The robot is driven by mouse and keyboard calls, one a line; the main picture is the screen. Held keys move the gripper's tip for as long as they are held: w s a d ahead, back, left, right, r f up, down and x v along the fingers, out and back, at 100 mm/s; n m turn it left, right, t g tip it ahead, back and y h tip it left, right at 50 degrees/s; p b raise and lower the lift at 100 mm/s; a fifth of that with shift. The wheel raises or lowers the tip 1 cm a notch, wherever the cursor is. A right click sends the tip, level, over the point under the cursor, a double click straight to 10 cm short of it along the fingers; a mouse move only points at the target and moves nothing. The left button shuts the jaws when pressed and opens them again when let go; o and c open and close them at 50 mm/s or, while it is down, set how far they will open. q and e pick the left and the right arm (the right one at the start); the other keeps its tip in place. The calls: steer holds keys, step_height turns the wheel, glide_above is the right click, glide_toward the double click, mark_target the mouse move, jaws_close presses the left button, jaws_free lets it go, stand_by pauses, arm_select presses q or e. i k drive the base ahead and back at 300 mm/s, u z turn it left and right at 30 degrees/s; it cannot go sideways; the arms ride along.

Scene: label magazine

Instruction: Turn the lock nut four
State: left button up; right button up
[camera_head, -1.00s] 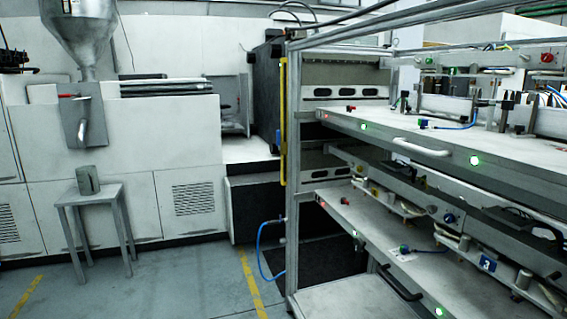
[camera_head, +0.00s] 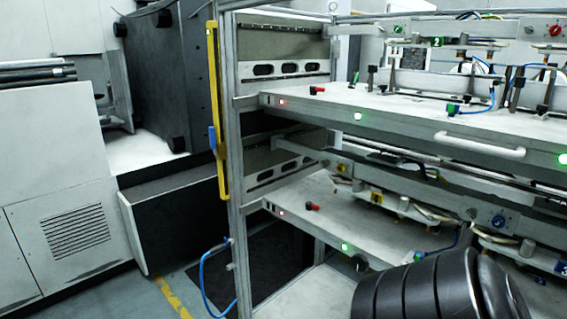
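I cannot pick out lock nut four in this view. The metal rack (camera_head: 232,215) that carries the label units stands at the centre and right, with an upper drawer shelf (camera_head: 390,112) and a lower drawer shelf (camera_head: 312,203). A unit with a green number 2 tag (camera_head: 437,42) is on the upper level. A blue knob (camera_head: 498,221) shows on the rail of the unit below. Neither of my grippers is in view. A black ribbed part, probably of my own arm, covers the lower right corner.
A yellow vertical bar (camera_head: 217,110) is on the rack's left post. A white handle (camera_head: 480,145) sticks out from the upper shelf front. A blue hose (camera_head: 205,275) hangs by the post. A white machine (camera_head: 60,140) stands at the left. Some floor (camera_head: 110,290) is clear at lower left.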

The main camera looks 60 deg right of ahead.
mark_target(325, 163)
steer(key=z, duration=0.8)
steer(key=i, duration=1.25)
steer(key=z, duration=1.1)
